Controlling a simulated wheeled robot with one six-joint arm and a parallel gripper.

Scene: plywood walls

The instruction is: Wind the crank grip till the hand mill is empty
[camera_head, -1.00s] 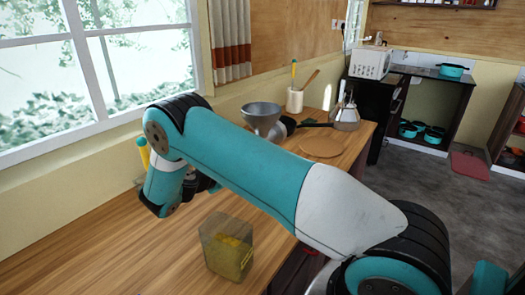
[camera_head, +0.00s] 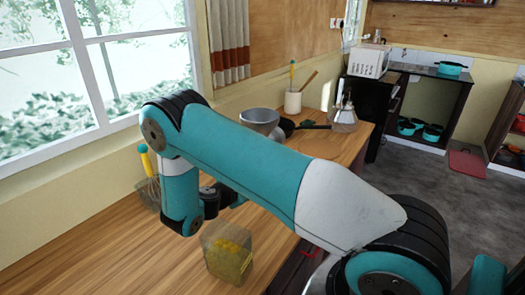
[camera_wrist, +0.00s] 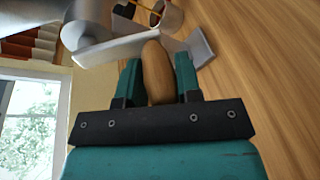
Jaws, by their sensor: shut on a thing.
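The hand mill shows in the head view as a grey metal hopper (camera_head: 260,117) on the table, its lower part hidden behind my arm. In the wrist view its grey metal body (camera_wrist: 88,25) is at the upper left, with a flat pale crank arm (camera_wrist: 125,47) beside it. My gripper (camera_wrist: 160,75) is shut on the wooden crank grip (camera_wrist: 157,72), which lies between the two teal fingers. The fingers and grip are hidden behind my arm in the head view. The inside of the hopper cannot be made out.
A clear box with yellow contents (camera_head: 228,256) stands near the table's front edge. A whisk with a yellow handle (camera_head: 146,162) stands by the wall. The left tabletop is clear.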

